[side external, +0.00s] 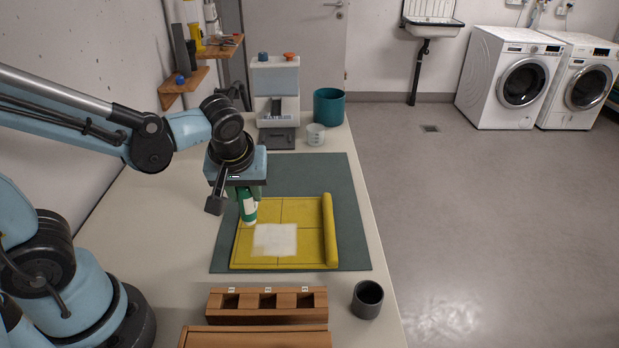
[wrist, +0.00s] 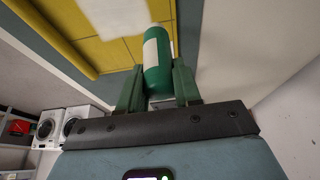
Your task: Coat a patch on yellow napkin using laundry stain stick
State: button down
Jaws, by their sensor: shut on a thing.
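The yellow napkin (side external: 305,214) lies on the dark green mat (side external: 352,215), its right edge rolled up. Dark lines divide it into sections. A whitish coated patch (side external: 275,239) covers part of its lower middle-left area. My gripper (side external: 246,192) is shut on the laundry stain stick (side external: 249,210), a green tube with a white label, held nearly upright over the napkin's upper left. Its lower end is close to the napkin; I cannot tell whether it touches. In the wrist view the stick (wrist: 157,62) sits between the gripper fingers (wrist: 157,88), with the napkin (wrist: 60,35) beyond.
A brown wooden rack (side external: 267,304) with slots and a dark grey cup (side external: 367,299) stand at the front. A dispenser-like machine (side external: 276,80), a white cup (side external: 315,135) and a teal bin (side external: 329,106) stand at the back. The mat's right strip is clear.

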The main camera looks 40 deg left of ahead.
jog(key=shift+r, duration=2.65)
